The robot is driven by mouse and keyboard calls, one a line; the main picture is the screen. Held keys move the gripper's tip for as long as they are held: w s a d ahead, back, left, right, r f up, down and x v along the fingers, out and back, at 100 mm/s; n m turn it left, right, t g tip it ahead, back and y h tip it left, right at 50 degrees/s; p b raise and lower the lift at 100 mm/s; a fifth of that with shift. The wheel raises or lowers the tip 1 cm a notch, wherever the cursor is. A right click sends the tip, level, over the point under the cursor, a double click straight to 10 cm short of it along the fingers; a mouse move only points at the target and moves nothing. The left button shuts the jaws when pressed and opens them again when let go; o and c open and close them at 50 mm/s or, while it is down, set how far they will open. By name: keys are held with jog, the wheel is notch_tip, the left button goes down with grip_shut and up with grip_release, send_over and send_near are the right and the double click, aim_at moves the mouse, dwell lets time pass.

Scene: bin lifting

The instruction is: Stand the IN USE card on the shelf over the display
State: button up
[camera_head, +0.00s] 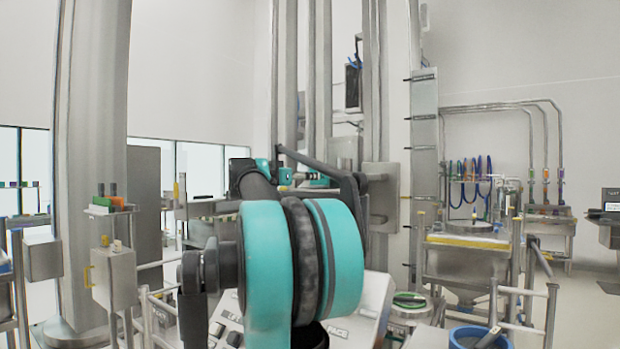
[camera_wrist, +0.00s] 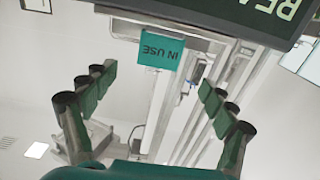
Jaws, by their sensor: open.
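The wrist view is upside down. The teal IN USE card (camera_wrist: 161,52) shows there just beyond the edge of a dark display (camera_wrist: 225,14) with large pale letters, cut off by the frame. The card's base meets a pale narrow ledge (camera_wrist: 115,14) along the display's edge, and it looks upright on it. My gripper (camera_wrist: 156,78) is open, with its fingers spread to both sides of the card and apart from it. Nothing is between the pads. In the head view my teal arm joint covers the middle, and I cannot make out the card or display there.
A sloped control panel (camera_head: 365,315) is partly behind my arm. A steel hopper (camera_head: 468,255) and a blue bucket (camera_head: 478,337) stand to the right. Steel columns (camera_head: 375,90) rise behind. A grey box (camera_head: 113,275) on a post is at left.

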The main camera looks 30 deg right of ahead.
jog(key=shift+v, duration=1.65)
jog(key=s+a+f+n+g+y, duration=0.1)
jog(key=s+a+f+n+y, duration=0.3)
jog(key=f, duration=0.9)
jog(key=s+a+f+y, duration=0.15)
jog(key=a+f, duration=0.35)
jog(key=f, duration=0.9)
jog(key=s+a+f+n+g+y, duration=0.1)
jog(key=s+a+f+n+y, duration=0.3)
jog(key=f, duration=0.9)
jog(key=s+a+f+n+y, duration=0.2)
jog(key=s+a+f+y, duration=0.1)
jog(key=s+a+f, duration=0.4)
jog(key=s+a+f+n+y, duration=0.3)
jog(key=s+a+f, duration=0.4)
jog(key=a+f, duration=0.5)
notch_tip(320, 180, down, 3)
jog(key=shift+s+n+g+y, duration=0.15)
jog(key=shift+n+g+y, duration=0.15)
jog(key=shift+y, duration=0.25)
jog(key=shift+a, duration=0.1)
